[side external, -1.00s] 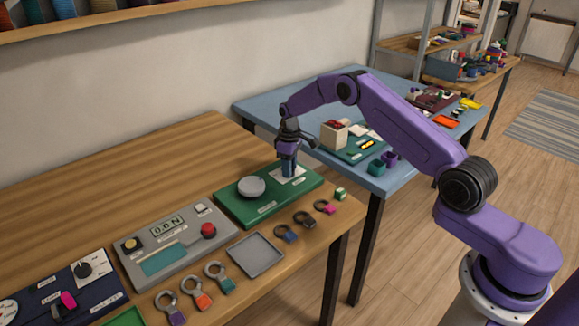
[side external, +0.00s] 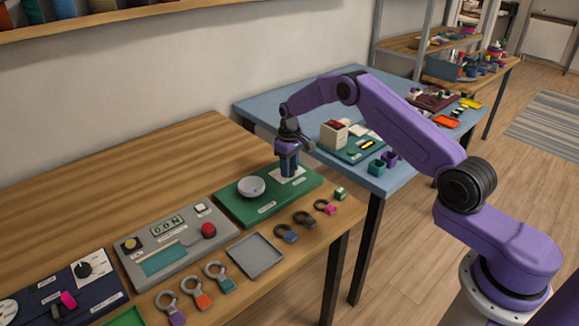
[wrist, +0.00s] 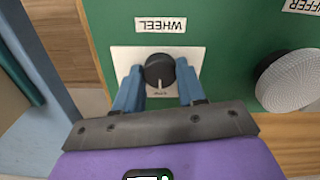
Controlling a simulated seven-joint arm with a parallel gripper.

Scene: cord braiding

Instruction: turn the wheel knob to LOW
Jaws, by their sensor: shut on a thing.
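The wheel knob (wrist: 159,75) is a round black knob on a white plate (wrist: 122,58), with the label "WHEEL" (wrist: 161,25) upside down beside it in the wrist view. Its pale pointer line faces down in that view, towards small print that I cannot read for certain. My gripper (wrist: 159,68) is shut on the knob, one blue finger on each side. In the side view my gripper (side external: 288,172) comes straight down over the green panel (side external: 262,208) and hides the knob.
A round grey disc (side external: 251,187) stands on the same panel, close to my gripper. A grey control box (side external: 172,244), an empty grey tray (side external: 257,256) and several ring-shaped tools lie nearby. A blue table (side external: 262,105) adjoins behind the panel.

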